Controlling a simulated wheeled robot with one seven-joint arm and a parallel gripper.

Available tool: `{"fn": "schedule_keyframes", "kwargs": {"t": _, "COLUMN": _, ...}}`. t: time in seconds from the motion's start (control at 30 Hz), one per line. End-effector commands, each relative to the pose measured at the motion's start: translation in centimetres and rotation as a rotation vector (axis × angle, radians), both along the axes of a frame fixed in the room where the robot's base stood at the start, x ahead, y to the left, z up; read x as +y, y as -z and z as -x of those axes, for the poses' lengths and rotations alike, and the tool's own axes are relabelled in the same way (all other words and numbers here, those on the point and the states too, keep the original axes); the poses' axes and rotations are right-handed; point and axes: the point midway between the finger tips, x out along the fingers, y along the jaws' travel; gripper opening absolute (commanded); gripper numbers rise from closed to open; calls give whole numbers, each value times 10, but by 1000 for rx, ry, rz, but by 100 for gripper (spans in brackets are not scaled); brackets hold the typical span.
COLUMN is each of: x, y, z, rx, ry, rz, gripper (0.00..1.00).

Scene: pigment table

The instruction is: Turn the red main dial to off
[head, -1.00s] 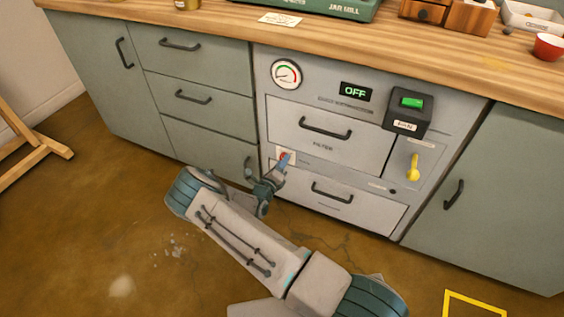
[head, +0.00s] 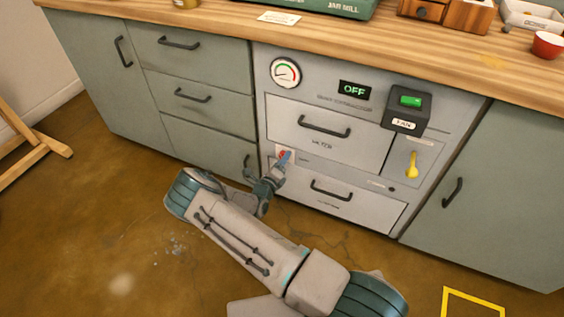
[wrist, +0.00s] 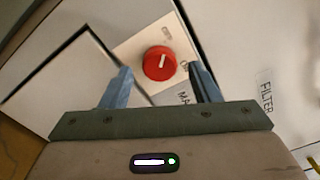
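The red main dial (wrist: 159,63) sits on a pale square plate on the grey cabinet front. It carries a short white mark, and small lettering near it is partly hidden by a finger. In the head view the dial (head: 283,153) shows as a small red spot, partly covered by my gripper (head: 283,162). In the wrist view my gripper (wrist: 159,70) is open, with one blue finger on each side of the dial and gaps between. I cannot tell whether the fingertips reach past its face.
Above are a filter drawer (head: 324,132), a gauge (head: 285,72), a display (head: 354,90) reading OFF and a fan switch box (head: 408,108) with a green rocker. A yellow handle (head: 412,165) is to the right. A lower drawer handle (head: 331,190) juts out near my gripper.

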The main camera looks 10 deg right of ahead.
Motion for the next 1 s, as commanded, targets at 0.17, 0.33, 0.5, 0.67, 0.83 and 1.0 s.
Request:
{"fn": "schedule_keyframes", "kwargs": {"t": 0.17, "x": 2, "y": -1, "z": -1, "rx": -2, "ry": -3, "rz": -1, "gripper": 56}}
{"fn": "schedule_keyframes", "kwargs": {"t": 0.33, "x": 10, "y": -3, "z": 10, "rx": -2, "ry": -4, "rz": 0, "gripper": 56}}
{"fn": "schedule_keyframes", "kwargs": {"t": 0.5, "x": 31, "y": -4, "z": 38, "rx": -1, "ry": -6, "rz": 0, "gripper": 56}}
{"fn": "schedule_keyframes", "kwargs": {"t": 0.67, "x": 52, "y": -3, "z": 69, "rx": 0, "ry": -5, "rz": 0, "gripper": 56}}
{"fn": "schedule_keyframes", "kwargs": {"t": 0.83, "x": 70, "y": -2, "z": 95, "rx": 0, "ry": -3, "rz": 0, "gripper": 56}}
{"fn": "schedule_keyframes", "kwargs": {"t": 1.0, "x": 80, "y": -1, "z": 109, "rx": -1, "ry": -1, "rz": -1, "gripper": 56}}
